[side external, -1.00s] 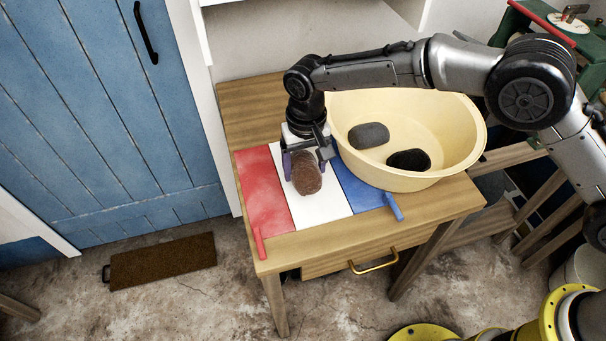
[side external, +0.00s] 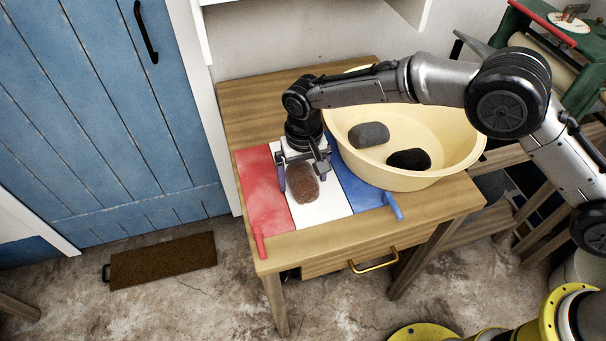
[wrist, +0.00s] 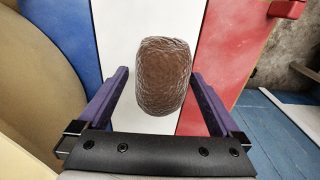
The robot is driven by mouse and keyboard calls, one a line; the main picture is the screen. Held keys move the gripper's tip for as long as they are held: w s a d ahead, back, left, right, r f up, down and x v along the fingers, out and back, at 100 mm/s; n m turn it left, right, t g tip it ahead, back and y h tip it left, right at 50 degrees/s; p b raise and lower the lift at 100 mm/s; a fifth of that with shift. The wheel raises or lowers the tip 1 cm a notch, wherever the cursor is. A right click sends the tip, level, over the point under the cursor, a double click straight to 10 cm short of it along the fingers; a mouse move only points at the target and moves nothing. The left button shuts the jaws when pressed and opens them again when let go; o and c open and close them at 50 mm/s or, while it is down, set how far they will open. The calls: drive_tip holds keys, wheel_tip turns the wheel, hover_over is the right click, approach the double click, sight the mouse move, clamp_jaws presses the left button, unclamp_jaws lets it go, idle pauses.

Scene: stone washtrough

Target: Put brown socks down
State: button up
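The brown socks (side external: 303,184), a rolled bundle, lie on the white middle strip (side external: 325,207) of a red, white and blue mat on the wooden table. My gripper (side external: 302,174) is just above and behind the bundle, pointing down. In the wrist view the bundle (wrist: 164,75) sits between my purple fingers, with a gap on each side. My gripper (wrist: 160,74) is open and empty.
A cream basin (side external: 450,150) stands on the table right of the mat, holding a grey bundle (side external: 369,135) and a black bundle (side external: 409,159). The red strip (side external: 262,190) and blue strip (side external: 362,190) are bare.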

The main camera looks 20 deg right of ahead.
sight(304, 173)
drive_tip(key=shift+r, duration=0.15)
wheel_tip(304, 173, up, 12)
drive_tip(key=shift+s, duration=0.2)
drive_tip(key=shift+r, duration=0.1)
drive_tip(key=s+d+r+t, duration=0.1)
drive_tip(key=s+d+r, duration=0.3)
drive_tip(key=d+r, duration=0.55)
drive_tip(key=s+d+r+t, duration=0.1)
drive_tip(key=s+d+r, duration=0.5)
drive_tip(key=d, duration=0.7)
drive_tip(key=s+d+f+t, duration=0.1)
drive_tip(key=s+d+f, duration=0.1)
drive_tip(key=s+d, duration=0.4)
drive_tip(key=s+d+f+t, duration=0.1)
drive_tip(key=s+d, duration=0.6)
drive_tip(key=s, duration=0.7)
drive_tip(key=shift+f+t, duration=0.35)
drive_tip(key=shift+t, duration=0.25)
